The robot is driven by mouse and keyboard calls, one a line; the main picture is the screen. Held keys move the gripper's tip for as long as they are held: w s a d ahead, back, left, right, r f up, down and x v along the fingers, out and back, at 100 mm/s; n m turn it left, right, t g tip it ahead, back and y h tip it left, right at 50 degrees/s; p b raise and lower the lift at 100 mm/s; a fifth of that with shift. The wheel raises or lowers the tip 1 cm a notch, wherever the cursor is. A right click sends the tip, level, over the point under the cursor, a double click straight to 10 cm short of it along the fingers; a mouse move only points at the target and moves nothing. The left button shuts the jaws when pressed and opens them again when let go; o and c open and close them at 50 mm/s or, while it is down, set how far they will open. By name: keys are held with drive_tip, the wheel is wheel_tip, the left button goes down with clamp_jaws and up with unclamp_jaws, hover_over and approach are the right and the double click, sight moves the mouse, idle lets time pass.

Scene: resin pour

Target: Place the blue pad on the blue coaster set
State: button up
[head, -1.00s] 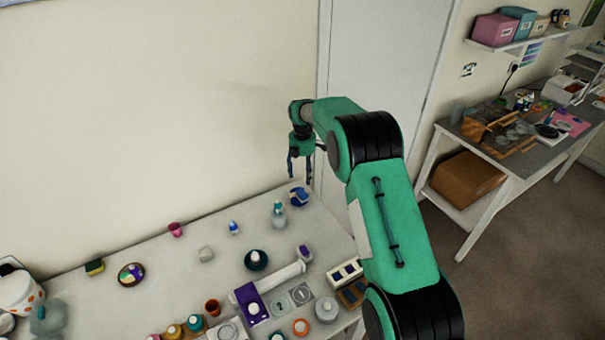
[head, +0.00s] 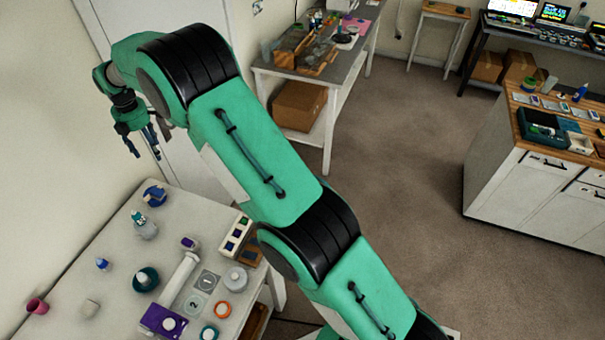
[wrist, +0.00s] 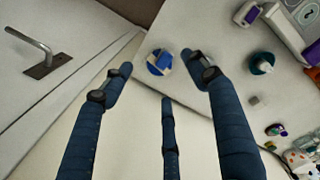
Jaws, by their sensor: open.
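A round blue object (head: 154,195) sits near the far corner of the white table. In the wrist view it is a blue disc (wrist: 153,69) with a pale band across it and a blue piece at its edge. I cannot tell whether this is the coaster set, the pad, or both. A pale tray (head: 236,235) at the table's right edge holds dark squares, one bluish; I cannot tell if one is the pad. My gripper (head: 155,150) hangs above the table's far end, apart from the round blue object. Its fingers (wrist: 163,78) are spread and empty.
A clear bottle (head: 145,229), a teal-black round item (head: 146,279), a white roll (head: 182,278) and a purple box (head: 162,320) stand nearby on the table. A door with a handle (wrist: 45,58) is close beside my gripper. Open floor lies to the right.

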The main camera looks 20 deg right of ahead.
drive_tip(key=s+d+r+m+t, duration=0.1)
drive_tip(key=s+d+r+m, duration=0.3)
drive_tip(key=s+d+r, duration=0.6)
drive_tip(key=s+d+r+m+t, duration=0.1)
drive_tip(key=s+d+r+m, duration=0.3)
drive_tip(key=d+r, duration=0.7)
drive_tip(key=s+d+r+m+t, duration=0.1)
drive_tip(key=s+d+r+m, duration=0.3)
drive_tip(key=s, duration=0.4)
drive_tip(key=s+d+r+m, duration=0.3)
drive_tip(key=s+d+r, duration=0.2)
drive_tip(key=s, duration=0.2)
drive_tip(key=s+d+f+m+t, duration=0.1)
drive_tip(key=s+d+m, duration=0.3)
drive_tip(key=s, duration=0.8)
drive_tip(key=s+d+f+m+t, duration=0.1)
drive_tip(key=s+d+f+m, duration=0.2)
drive_tip(key=s, duration=1)
drive_tip(key=shift+d+f+m, duration=0.15)
drive_tip(key=shift+d+m, duration=0.7)
drive_tip(key=shift+m, duration=0.15)
wheel_tip(320, 180, down, 14)
drive_tip(key=b, duration=1.4)
